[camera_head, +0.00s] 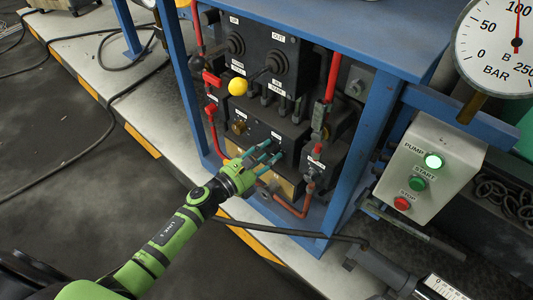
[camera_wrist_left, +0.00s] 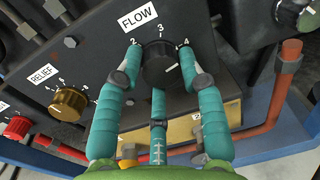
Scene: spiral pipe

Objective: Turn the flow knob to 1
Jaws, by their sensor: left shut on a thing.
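The flow knob (camera_wrist_left: 160,62) is black and round, under the white FLOW label (camera_wrist_left: 138,17) in the left wrist view. The numbers 2, 3 and 4 show around it; the 1 is not visible. A small pale mark shows on the lower right of its face. My left gripper (camera_wrist_left: 160,78) has teal fingers shut around the knob, one on each side and a third below. In the head view, my left gripper (camera_head: 270,154) reaches the lower black panel (camera_head: 262,128), and its fingers mostly cover the knob. My right gripper is not in view.
A brass relief knob (camera_wrist_left: 68,104) and a red knob (camera_wrist_left: 18,128) sit left of the flow knob. A yellow-tipped lever (camera_head: 238,87) sticks out above my gripper. Blue frame posts (camera_head: 362,145) and red pipes (camera_head: 290,208) surround the panel. A pump box (camera_head: 425,170) stands right.

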